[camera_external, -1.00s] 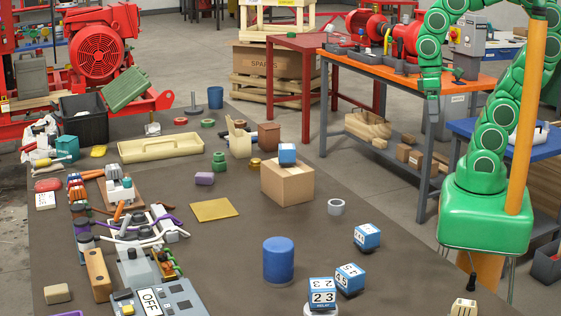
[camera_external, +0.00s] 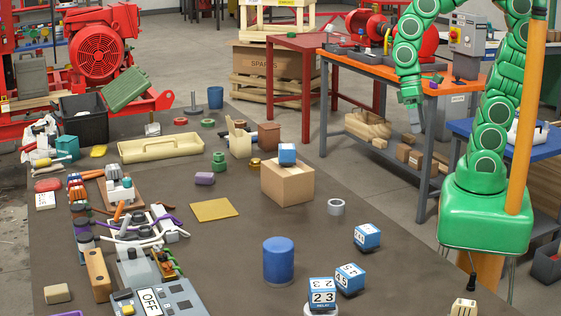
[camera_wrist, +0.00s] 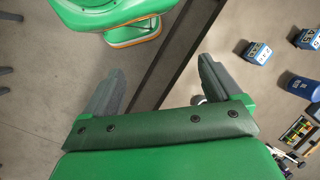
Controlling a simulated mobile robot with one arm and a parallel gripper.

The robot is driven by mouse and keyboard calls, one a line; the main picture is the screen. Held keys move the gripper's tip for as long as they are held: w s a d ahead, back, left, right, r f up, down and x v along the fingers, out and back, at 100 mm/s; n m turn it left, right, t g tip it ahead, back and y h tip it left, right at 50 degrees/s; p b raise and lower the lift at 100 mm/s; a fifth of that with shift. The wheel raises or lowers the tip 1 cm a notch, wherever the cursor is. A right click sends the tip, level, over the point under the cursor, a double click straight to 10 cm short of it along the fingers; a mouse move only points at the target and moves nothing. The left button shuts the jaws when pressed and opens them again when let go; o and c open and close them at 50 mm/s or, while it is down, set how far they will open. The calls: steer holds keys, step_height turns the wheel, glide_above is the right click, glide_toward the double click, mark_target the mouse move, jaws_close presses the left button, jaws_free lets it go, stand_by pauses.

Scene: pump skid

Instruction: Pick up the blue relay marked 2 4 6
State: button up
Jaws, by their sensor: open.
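Several small blue-and-white relay cubes are on the dark table. One stands on the cardboard box (camera_external: 288,184), a relay (camera_external: 287,154). Another relay (camera_external: 367,237) sits alone at the right, and two more touch or nearly touch at the front, a relay (camera_external: 349,279) and a relay reading 2 3 (camera_external: 322,292). I cannot read which is marked 2 4 6. Two relays show in the wrist view, one relay (camera_wrist: 258,52) and one at the edge (camera_wrist: 308,38). My gripper (camera_external: 411,98) is open and empty, above and right of the table; its fingers (camera_wrist: 160,85) are apart.
A blue cylinder (camera_external: 278,261) stands left of the front relays. A grey ring (camera_external: 336,207) lies right of the box. A control box marked OFF (camera_external: 150,301) and wiring fill the left. An orange bench (camera_external: 465,83) stands behind.

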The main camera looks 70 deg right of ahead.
steer(key=w+a+f+m+g+y, duration=0.2)
steer(key=w+a+f, duration=0.15)
steer(key=a, duration=0.45)
steer(key=w+a+f+m+g+y, duration=0.1)
steer(key=w+a+f+m+y, duration=0.2)
steer(key=a, duration=0.4)
steer(key=m+g+y, duration=0.1)
steer(key=m+y, duration=0.2)
steer(key=m, duration=0.3)
glide_toward(371, 240)
steer(key=shift+x, duration=4.55)
steer(key=c, duration=1.4)
steer(key=shift+r, duration=0.1)
